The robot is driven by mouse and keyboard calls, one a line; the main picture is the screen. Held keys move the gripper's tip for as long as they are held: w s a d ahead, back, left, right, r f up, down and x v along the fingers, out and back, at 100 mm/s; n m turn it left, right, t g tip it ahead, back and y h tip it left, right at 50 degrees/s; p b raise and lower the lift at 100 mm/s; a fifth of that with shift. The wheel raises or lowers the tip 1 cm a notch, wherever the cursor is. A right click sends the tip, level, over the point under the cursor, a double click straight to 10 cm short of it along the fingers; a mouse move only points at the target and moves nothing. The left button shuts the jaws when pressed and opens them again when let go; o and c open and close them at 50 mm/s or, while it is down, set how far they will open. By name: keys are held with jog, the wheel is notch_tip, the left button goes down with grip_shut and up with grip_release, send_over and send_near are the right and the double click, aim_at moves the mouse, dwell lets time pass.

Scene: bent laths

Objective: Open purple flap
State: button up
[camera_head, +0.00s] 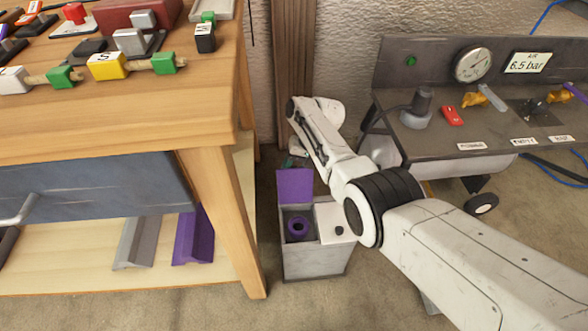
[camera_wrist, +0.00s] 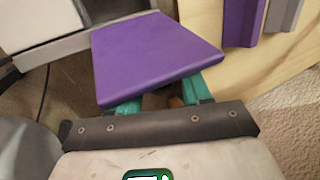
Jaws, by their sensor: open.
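The purple flap (camera_head: 295,185) stands raised at the back of the left compartment of a small grey box (camera_head: 314,264) on the floor. That compartment is uncovered and a purple ring-shaped thing (camera_head: 299,228) shows inside. My gripper (camera_head: 291,162) is behind the flap, mostly hidden by my arm and the flap. In the wrist view the flap (camera_wrist: 155,55) lies across the front of my teal fingers, which are spread apart. Their tips are hidden behind the flap, so I cannot tell whether they touch it.
A white lid (camera_head: 334,218) with a dark knob covers the box's right compartment. A wooden workbench (camera_head: 229,200) stands close on the left, with purple and grey laths on its lower shelf. A grey test cart (camera_head: 440,142) stands on the right. Open floor lies in front of the box.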

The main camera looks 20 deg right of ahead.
jog(key=w+p+v, duration=0.1)
jog(key=p+v, duration=0.5)
jog(key=v, duration=0.4)
jog(key=shift+s+r, duration=0.25)
jog(key=shift+s, duration=0.25)
jog(key=shift+d, duration=0.15)
